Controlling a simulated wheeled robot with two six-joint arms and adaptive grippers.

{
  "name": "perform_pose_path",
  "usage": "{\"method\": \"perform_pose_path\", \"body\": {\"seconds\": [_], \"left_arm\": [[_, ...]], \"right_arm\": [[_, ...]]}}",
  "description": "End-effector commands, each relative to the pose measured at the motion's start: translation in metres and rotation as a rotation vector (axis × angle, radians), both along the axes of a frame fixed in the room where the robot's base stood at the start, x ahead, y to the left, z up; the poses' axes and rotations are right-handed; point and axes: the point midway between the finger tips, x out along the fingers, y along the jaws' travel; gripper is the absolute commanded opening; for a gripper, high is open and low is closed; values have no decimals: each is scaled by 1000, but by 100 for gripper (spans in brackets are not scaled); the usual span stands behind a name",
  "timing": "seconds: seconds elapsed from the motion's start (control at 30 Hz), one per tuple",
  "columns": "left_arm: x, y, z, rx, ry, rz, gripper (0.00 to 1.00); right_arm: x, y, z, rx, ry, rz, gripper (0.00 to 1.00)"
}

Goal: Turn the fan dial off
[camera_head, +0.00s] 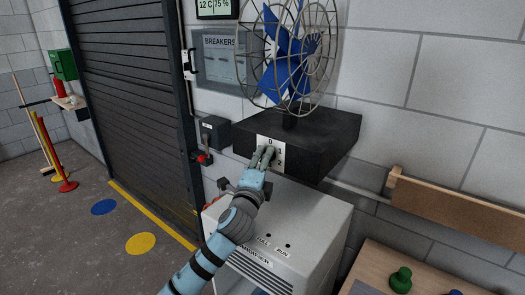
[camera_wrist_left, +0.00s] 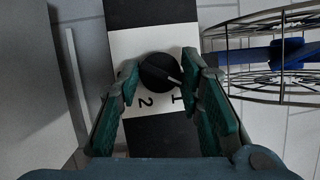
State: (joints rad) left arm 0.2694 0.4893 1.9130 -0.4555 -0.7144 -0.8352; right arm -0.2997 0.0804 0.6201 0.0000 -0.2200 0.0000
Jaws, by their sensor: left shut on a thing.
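The fan dial is a round black knob (camera_wrist_left: 158,70) on a white plate (camera_wrist_left: 119,47) marked with numbers. The plate (camera_head: 281,155) also shows in the head view, on the front of the fan's black base, with a 0 at its top. My left gripper (camera_head: 263,158) reaches the plate and hides most of the dial there. In the left wrist view, the left gripper (camera_wrist_left: 160,68) is shut on the knob, one finger on each side. The knob's pale pointer slants to the lower right, near the 1; its exact setting is unclear. The 2 lies lower left of the 1.
The caged blue-bladed fan (camera_head: 290,58) stands on the black base (camera_head: 325,140), above a pale cabinet (camera_head: 310,225). A small dark switch box with a red handle (camera_head: 204,158) is left of it. A wooden table with a green knob (camera_head: 400,280) is at lower right.

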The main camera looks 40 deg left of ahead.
Motion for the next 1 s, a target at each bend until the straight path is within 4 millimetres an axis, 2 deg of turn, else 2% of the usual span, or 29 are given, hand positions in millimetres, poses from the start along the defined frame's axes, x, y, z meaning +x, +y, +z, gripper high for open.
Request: {"method": "perform_pose_path", "body": {"seconds": [0.03,0.13,0.5,0.7,1.0], "left_arm": [[0,0,4,-43,2,0,6],[0,0,4,-137,-2,0,6],[0,0,4,-437,-11,-1,6],[0,0,4,-539,-13,-1,6],[0,0,5,-601,-15,-1,5]], "right_arm": [[0,0,9,0,0,0,40],[0,0,13,0,0,0,40],[0,0,15,0,0,0,40],[0,0,15,0,1,0,40],[0,0,15,0,1,0,40]]}}
